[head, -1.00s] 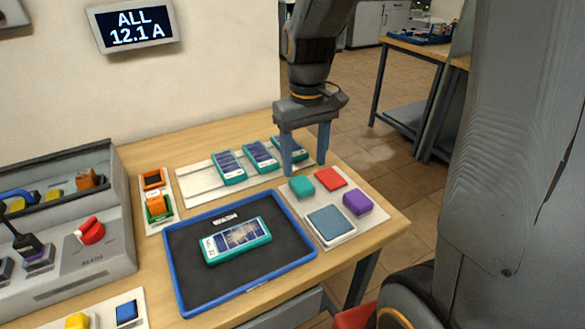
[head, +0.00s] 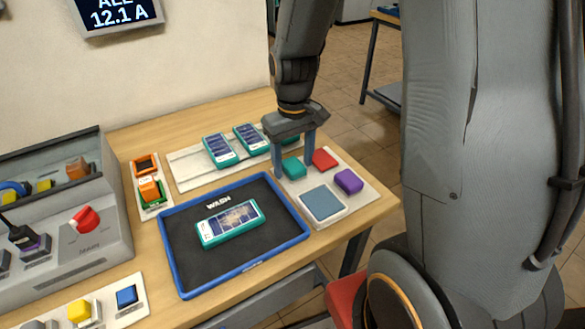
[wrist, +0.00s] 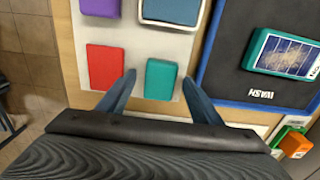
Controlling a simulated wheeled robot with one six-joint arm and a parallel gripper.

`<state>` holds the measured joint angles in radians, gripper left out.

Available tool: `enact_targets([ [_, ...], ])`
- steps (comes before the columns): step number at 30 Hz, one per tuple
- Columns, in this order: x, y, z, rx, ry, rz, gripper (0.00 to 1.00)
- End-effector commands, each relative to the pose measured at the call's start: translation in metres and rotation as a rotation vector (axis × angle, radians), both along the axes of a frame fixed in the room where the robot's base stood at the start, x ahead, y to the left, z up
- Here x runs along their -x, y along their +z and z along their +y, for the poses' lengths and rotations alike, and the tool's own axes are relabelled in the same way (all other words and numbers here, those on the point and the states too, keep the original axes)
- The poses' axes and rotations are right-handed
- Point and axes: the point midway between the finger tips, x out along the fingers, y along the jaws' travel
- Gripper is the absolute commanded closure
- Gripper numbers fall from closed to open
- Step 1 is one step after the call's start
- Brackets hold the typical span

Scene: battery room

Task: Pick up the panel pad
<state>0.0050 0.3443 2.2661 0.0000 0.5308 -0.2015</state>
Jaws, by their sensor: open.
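Several coloured pads lie on a white board (head: 349,205) at the table's right. They are a teal pad (head: 294,168), a red pad (head: 325,159), a purple pad (head: 349,181) and a grey-blue pad in a pale tray (head: 322,203). I cannot tell by a label which is the panel pad. My gripper (head: 294,168) is open and points down at the teal pad. In the wrist view the teal pad (wrist: 160,79) shows between my fingertips (wrist: 159,80), with the red pad (wrist: 105,67) just outside the left finger. Nothing is held.
A blue-rimmed wash tray (head: 170,254) holds a teal-framed panel (head: 231,223). A grey switch console (head: 85,245) is at left, beside orange and green blocks (head: 150,190). The table's right edge is close to the board.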

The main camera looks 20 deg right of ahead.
Motion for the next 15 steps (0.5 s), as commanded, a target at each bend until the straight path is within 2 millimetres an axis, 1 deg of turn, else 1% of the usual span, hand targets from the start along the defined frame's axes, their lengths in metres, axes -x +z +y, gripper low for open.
enact_targets([
  [3,0.0,0.0002,-0.0001,0.0,0.0,0.0,0.41],
  [11,0.0001,0.0004,-0.0001,0.0,0.0,0.0,0.84],
  [15,0.0,0.0005,0.0,0.0,0.0,0.0,0.86],
])
